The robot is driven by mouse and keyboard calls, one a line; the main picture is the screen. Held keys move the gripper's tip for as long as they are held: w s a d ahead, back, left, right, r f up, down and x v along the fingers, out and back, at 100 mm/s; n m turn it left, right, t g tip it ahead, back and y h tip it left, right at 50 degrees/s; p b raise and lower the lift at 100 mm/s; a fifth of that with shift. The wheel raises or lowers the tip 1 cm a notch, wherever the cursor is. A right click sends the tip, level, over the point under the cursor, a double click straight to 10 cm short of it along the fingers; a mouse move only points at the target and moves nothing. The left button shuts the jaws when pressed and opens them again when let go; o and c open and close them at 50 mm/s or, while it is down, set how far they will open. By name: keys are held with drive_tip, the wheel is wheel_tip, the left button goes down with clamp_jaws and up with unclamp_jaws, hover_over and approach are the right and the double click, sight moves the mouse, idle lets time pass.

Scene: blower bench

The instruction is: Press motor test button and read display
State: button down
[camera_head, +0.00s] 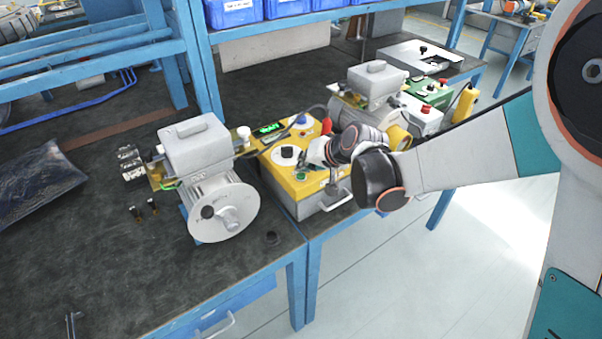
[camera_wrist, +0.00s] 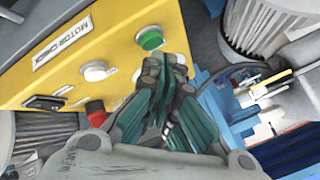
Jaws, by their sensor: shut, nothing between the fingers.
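The yellow motor test box (camera_head: 270,173) stands on the bench beside a grey motor (camera_head: 222,208). Its small display (camera_head: 269,129) shows green digits too small to read. A black knob (camera_head: 287,153) sits on its top. In the wrist view the yellow panel (camera_wrist: 180,15) bears the label MOTOR CHECK (camera_wrist: 62,42), a green button (camera_wrist: 150,38), a white button (camera_wrist: 95,70) and a red knob (camera_wrist: 96,112). My shut fingertips (camera_wrist: 167,66) are close to the green button; contact cannot be told.
A second motor (camera_head: 372,82) stands behind the box, with a green-and-white control box (camera_head: 425,112) to the right. A dark bag (camera_head: 38,180) lies at the left. Blue shelf posts (camera_head: 206,65) rise behind. The bench's front left is mostly clear.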

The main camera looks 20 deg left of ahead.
sight(304, 174)
drive_tip(key=shift+r, duration=0.25)
drive_tip(key=shift+r+p, duration=1.8)
drive_tip(key=shift+r, duration=0.8)
drive_tip(key=shift+f, duration=0.1)
